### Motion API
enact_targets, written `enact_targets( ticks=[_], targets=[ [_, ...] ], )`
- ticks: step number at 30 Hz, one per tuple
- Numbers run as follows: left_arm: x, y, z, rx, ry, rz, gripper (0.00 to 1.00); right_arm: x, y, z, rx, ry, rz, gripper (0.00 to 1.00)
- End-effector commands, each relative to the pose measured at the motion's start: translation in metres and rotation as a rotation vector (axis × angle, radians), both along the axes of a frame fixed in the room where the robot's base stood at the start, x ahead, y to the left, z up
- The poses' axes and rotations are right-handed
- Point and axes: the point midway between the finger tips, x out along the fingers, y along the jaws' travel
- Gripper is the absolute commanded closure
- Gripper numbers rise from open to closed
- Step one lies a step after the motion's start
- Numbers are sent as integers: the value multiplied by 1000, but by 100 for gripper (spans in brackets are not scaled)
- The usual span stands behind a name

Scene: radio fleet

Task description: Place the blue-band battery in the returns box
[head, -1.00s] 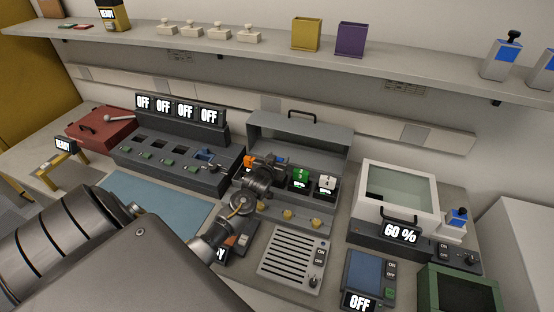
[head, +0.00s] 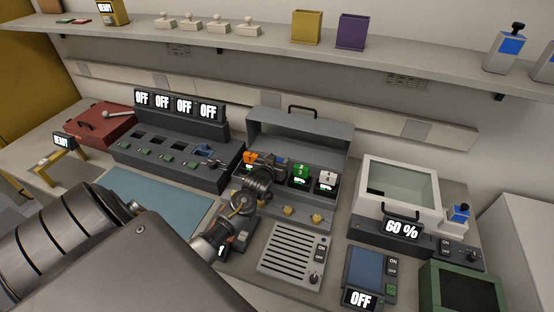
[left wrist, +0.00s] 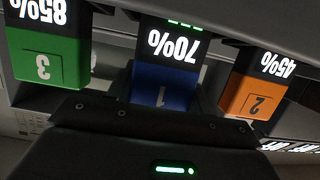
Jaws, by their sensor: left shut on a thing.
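The blue-band battery (left wrist: 160,86) is marked 1 and reads 70%. In the left wrist view it sits between the green battery 3 (left wrist: 43,62), reading 85%, and the orange battery 2 (left wrist: 252,97), reading 45%. A bit of its blue shows in the head view (head: 281,160), in the grey open-lidded case, mostly hidden by my gripper. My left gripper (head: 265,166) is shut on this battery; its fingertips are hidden. My right gripper is out of view. I cannot tell which container is the returns box.
The grey case (head: 298,131) also holds the green battery (head: 300,174) and a white one (head: 327,181). A green open box (head: 431,292) stands at the front right. A vented panel (head: 290,251) lies before the case. A shelf (head: 260,45) runs above. The blue mat (head: 155,198) is clear.

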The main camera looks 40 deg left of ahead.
Motion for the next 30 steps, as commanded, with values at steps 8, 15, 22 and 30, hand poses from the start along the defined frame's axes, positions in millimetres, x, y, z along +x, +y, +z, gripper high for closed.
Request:
enact_targets(
  ticks=[8,15,22,30],
  targets=[
    [0,0,-7,0,0,0,75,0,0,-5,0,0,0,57],
    [0,0,-9,-1,3,0,36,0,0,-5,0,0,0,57],
    [-1,-1,-11,-1,5,-1,24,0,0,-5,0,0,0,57],
    [-1,-1,-3,-2,7,-1,24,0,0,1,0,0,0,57]
  ],
)
